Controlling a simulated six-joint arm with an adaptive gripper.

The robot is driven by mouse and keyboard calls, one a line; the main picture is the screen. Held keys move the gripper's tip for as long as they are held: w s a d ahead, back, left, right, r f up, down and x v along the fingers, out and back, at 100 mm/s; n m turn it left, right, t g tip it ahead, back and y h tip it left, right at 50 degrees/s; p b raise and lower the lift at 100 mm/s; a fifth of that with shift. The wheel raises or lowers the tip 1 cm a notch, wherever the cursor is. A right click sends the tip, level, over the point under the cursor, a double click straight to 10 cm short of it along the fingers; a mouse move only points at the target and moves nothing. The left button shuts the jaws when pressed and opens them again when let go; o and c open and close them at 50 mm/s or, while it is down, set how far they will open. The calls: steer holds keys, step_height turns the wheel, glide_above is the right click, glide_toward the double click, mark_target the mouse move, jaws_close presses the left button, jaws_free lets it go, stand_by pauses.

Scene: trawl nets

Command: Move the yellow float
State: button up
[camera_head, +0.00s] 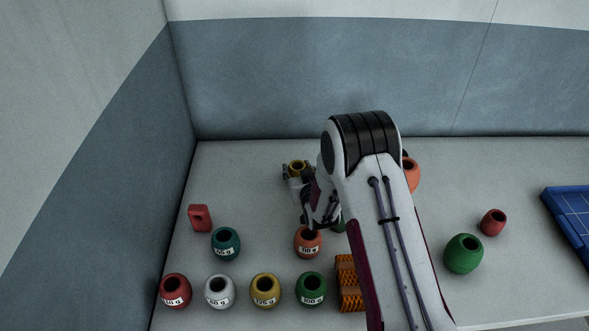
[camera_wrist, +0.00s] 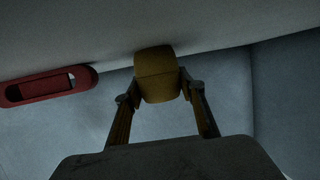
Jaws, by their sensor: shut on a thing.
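The yellow float (camera_head: 298,165) is near the back of the table, at the far end of my arm in the head view. It also shows in the wrist view (camera_wrist: 156,76), between the two fingertips. My gripper (camera_head: 297,174) is shut on it, with a finger on each side; the fingers also show in the wrist view (camera_wrist: 160,92). I cannot tell whether the float touches the table. Another yellow float (camera_head: 265,290), with a weight label, stands in the front row.
Labelled floats stand at front left: red (camera_head: 175,291), white (camera_head: 219,291), green (camera_head: 311,289), teal (camera_head: 226,243) and orange (camera_head: 308,242). A red block (camera_head: 200,218) is at left. An orange mesh item (camera_head: 348,282), green float (camera_head: 463,254), small red float (camera_head: 492,222) and blue tray (camera_head: 562,228) are rightward.

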mark_target(298, 165)
steer(key=o, duration=1.2)
steer(key=shift+r, duration=0.25)
steer(key=shift+r, duration=4.7)
steer(key=shift+r, duration=0.2)
